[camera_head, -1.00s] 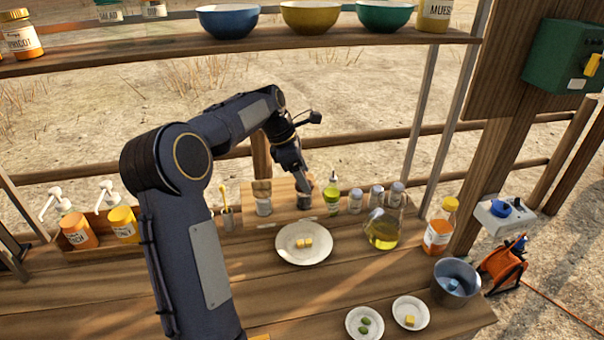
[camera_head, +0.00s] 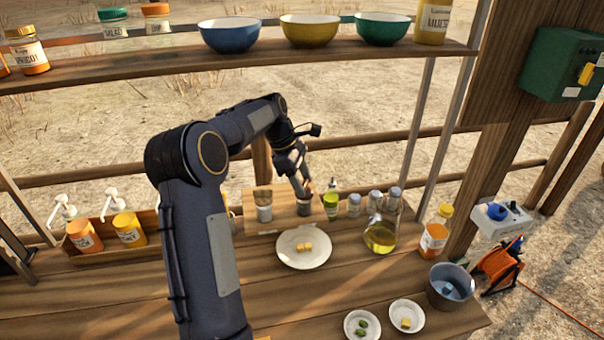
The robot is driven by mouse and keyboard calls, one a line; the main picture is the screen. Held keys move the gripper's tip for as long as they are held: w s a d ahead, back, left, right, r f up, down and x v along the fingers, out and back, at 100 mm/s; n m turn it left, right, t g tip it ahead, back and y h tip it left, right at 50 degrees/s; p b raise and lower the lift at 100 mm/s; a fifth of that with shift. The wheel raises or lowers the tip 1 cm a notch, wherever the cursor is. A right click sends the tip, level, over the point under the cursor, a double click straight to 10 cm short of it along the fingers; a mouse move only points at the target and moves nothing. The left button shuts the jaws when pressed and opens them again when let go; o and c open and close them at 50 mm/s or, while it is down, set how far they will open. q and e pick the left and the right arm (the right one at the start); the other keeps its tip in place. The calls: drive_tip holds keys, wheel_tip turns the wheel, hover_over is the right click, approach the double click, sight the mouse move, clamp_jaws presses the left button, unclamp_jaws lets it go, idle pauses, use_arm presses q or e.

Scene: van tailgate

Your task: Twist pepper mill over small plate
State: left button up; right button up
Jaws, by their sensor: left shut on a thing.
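My left gripper (camera_head: 304,190) reaches over the back of the counter and is shut on the top of a dark, short cylinder (camera_head: 304,208), seemingly the pepper mill. It stands upright at the right end of a wooden board; any gap beneath it is too small to tell. A white plate (camera_head: 290,260) with small yellow cubes lies in front of it. Two smaller white plates are at the front right: one (camera_head: 350,331) holds green pieces, the other (camera_head: 394,319) yellow pieces. My right gripper is not in view.
A similar jar (camera_head: 265,212) stands left of the held one. A green bottle (camera_head: 330,200), several grey-capped shakers (camera_head: 354,205) and an oil jug (camera_head: 380,238) stand close on the right. A shelf with bowls (camera_head: 310,32) crosses above. The front counter is mostly clear.

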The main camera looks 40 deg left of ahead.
use_arm(q)
drive_tip(key=shift+w+m+g, duration=0.1)
drive_tip(key=shift+m+g, duration=0.3)
drive_tip(key=shift+m, duration=0.6)
drive_tip(key=m+g, duration=0.1)
drive_tip(key=m, duration=0.3)
drive_tip(key=shift+w+m+g, duration=0.1)
drive_tip(key=shift+m+g, duration=0.2)
drive_tip(key=shift+g, duration=0.1)
drive_tip(key=shift+c, duration=0.2)
drive_tip(key=m+g, duration=0.1)
drive_tip(key=m, duration=0.2)
drive_tip(key=shift+w, duration=0.1)
drive_tip(key=shift+m+g+y, duration=0.6)
drive_tip(key=shift+m+g, duration=0.1)
drive_tip(key=shift+m, duration=1.5)
drive_tip(key=o, duration=1)
